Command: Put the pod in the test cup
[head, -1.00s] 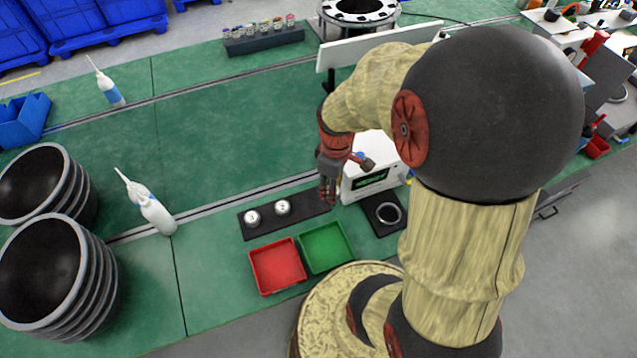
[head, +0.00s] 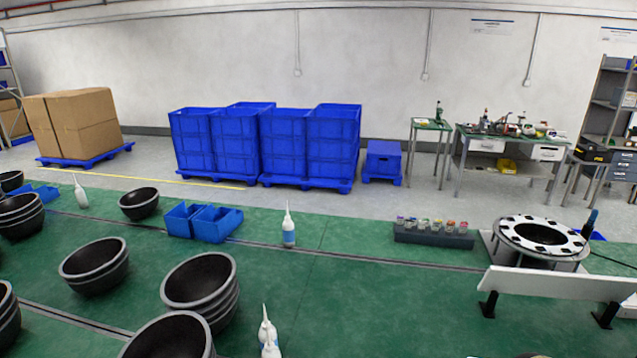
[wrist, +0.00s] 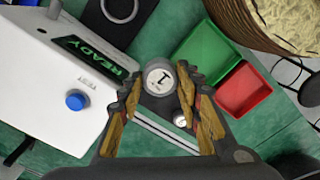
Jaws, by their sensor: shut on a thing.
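In the wrist view my gripper (wrist: 158,84) is shut on a round, pale-topped pod (wrist: 158,76) marked "1", held between its fingertips. A second small round pod (wrist: 180,119) shows farther below, between the fingers. A metal ring (wrist: 119,8), which looks like the test cup, lies on a black pad (wrist: 138,27) at the top, apart from the held pod. The ring is partly cut off by the frame edge. My gripper and these things are out of the head view.
A white tester (wrist: 45,75) with a blue button (wrist: 75,101) and a "READY" display (wrist: 92,53) stands left of my gripper. Green (wrist: 205,54) and red (wrist: 243,90) trays lie to the right. The head view shows black bowls (head: 94,266) and a white bottle (head: 288,229).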

